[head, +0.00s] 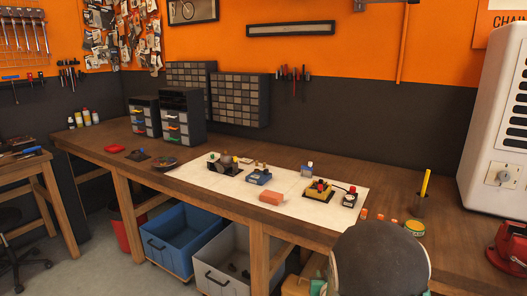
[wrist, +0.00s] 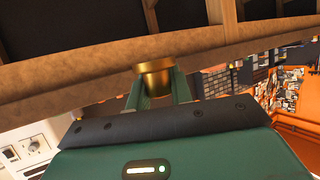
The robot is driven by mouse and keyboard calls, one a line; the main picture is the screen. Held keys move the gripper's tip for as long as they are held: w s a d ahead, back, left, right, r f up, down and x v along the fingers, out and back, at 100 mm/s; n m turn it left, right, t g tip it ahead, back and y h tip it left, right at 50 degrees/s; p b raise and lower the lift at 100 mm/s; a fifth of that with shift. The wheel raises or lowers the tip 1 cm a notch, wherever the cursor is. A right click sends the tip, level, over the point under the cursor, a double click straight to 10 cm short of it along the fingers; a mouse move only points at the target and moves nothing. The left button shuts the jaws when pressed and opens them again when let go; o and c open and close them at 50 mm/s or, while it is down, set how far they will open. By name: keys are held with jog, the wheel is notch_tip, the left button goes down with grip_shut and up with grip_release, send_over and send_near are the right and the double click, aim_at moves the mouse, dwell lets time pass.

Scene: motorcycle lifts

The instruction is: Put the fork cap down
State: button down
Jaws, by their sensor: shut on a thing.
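The fork cap (wrist: 156,76) is a short gold cylinder with a wider rim, seen in the wrist view. My gripper (wrist: 160,92) is shut on it, with a green finger on each side. The wrist view appears upside down. The cap shows against the brown front edge of the bench (wrist: 60,88), and I cannot tell how far apart they are. In the head view my grey arm link covers the bottom right, and neither the cap nor the fingertips can be made out there.
A yellow pen (head: 425,185) stands upright near a yellow roll (head: 415,228). A white machine (head: 495,130) and red vise (head: 508,248) are at right.

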jog(key=s+a+f, duration=0.3)
jog(key=s+f, duration=0.4)
jog(key=f, duration=0.4)
jog(key=shift+a+f+n+y, duration=0.2)
jog(key=shift+f+n+y, duration=0.1)
jog(key=shift+n+y, duration=0.1)
jog(key=shift+r, duration=0.1)
